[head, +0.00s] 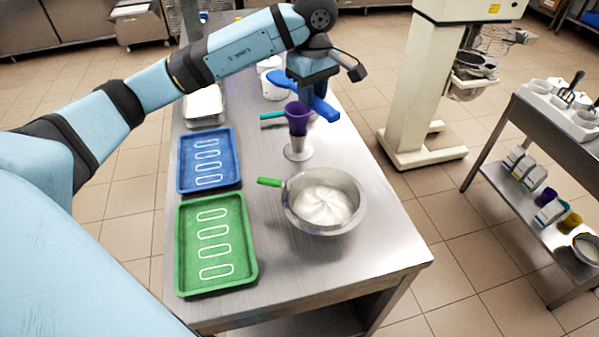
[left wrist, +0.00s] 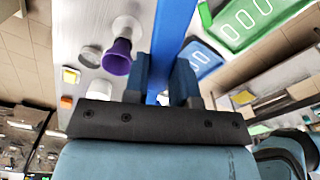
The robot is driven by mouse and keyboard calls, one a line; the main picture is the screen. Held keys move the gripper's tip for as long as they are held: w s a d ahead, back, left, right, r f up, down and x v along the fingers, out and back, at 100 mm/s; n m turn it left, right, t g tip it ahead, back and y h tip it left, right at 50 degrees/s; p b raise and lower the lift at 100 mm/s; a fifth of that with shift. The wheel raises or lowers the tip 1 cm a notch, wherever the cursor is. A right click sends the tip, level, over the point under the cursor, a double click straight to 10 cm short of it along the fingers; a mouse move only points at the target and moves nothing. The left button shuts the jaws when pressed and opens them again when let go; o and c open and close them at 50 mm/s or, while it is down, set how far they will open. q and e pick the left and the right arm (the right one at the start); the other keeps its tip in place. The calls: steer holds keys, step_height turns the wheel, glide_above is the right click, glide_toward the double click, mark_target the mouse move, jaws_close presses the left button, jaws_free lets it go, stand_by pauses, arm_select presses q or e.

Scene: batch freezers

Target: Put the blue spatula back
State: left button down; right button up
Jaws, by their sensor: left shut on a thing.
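The blue spatula (head: 281,80) is in my left gripper (head: 316,91), which is shut on it above the far half of the steel table. In the left wrist view the spatula (left wrist: 174,35) runs as a long blue bar from between the two fingers of my left gripper (left wrist: 163,88) to the top edge. Part of it is hidden by the gripper and fingers. The purple cup-shaped piece (head: 298,117) is just below and in front of the gripper, above a clear stand (head: 298,149). My right gripper is not in view.
A blue tray (head: 232,180) and green tray (head: 182,250) lie left. A teal handle (head: 272,116) and white tub (head: 272,90) are near the gripper. The table's front right is clear.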

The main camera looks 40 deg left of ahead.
arm_select(q)
step_height(320, 180, down, 19)
steer(key=p, duration=0.3)
steer(key=shift+p, duration=0.4)
steer(key=shift+f+b, duration=0.65)
steer(key=shift+b, duration=0.15)
steer(key=shift+r, duration=0.1)
steer(key=c, duration=0.9)
jaws_free()
steer(key=shift+c, duration=0.2)
